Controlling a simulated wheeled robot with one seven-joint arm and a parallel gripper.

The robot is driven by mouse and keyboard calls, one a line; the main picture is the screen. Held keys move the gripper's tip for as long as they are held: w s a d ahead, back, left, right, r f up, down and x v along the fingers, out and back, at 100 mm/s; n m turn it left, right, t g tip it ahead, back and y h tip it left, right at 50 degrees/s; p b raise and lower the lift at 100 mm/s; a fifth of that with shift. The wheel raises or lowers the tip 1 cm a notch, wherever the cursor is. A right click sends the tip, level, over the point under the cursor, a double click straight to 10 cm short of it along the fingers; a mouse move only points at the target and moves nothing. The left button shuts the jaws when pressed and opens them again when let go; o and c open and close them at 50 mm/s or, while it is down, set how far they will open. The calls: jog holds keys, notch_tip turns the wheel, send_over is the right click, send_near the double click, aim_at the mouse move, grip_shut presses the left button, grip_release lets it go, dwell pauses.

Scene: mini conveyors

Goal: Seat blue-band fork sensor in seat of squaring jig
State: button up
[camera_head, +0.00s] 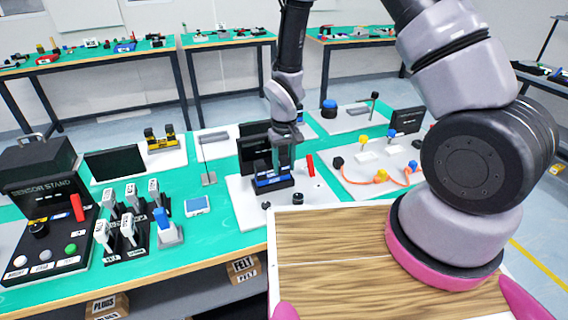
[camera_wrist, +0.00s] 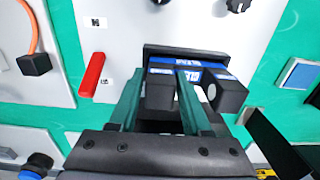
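My gripper (camera_wrist: 163,72) points down over the squaring jig, a black block with a blue label (camera_wrist: 194,61) on a pale board. The jig also shows under my gripper in the head view (camera_head: 272,182). Between my two green fingers is a dark body with a blue band, which I take to be the blue-band fork sensor (camera_wrist: 160,92). The fingers flank it closely on both sides. It is right at the jig, overlapping it in view; whether it is fully down in the seat cannot be told.
A red bar (camera_wrist: 92,75) lies left of the jig on the board, and black knobs (camera_wrist: 237,4) are beyond it. In the head view, a sensor stand (camera_head: 45,185) and a rack of white pieces (camera_head: 128,220) are at left. A board with an orange cable (camera_head: 380,178) is at right.

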jog(key=shift+o, duration=0.6)
jog(key=d+r+m+t+y, duration=0.1)
jog(key=d+r, duration=0.2)
jog(key=r, duration=0.7)
jog(key=s+d+r+m+t, duration=0.1)
jog(key=d+r, duration=0.3)
jog(key=r, duration=0.7)
jog(key=d+r+m+t+y, duration=0.1)
jog(key=d+r+m, duration=0.15)
jog(key=r, duration=0.75)
jog(key=s+d+r+m+t, duration=0.3)
jog(key=s+d+r, duration=0.6)
jog(key=s+r, duration=0.3)
jog(key=shift+s+d+r+t, duration=0.2)
jog(key=shift+d+r+t, duration=0.15)
jog(key=shift+t, duration=0.25)
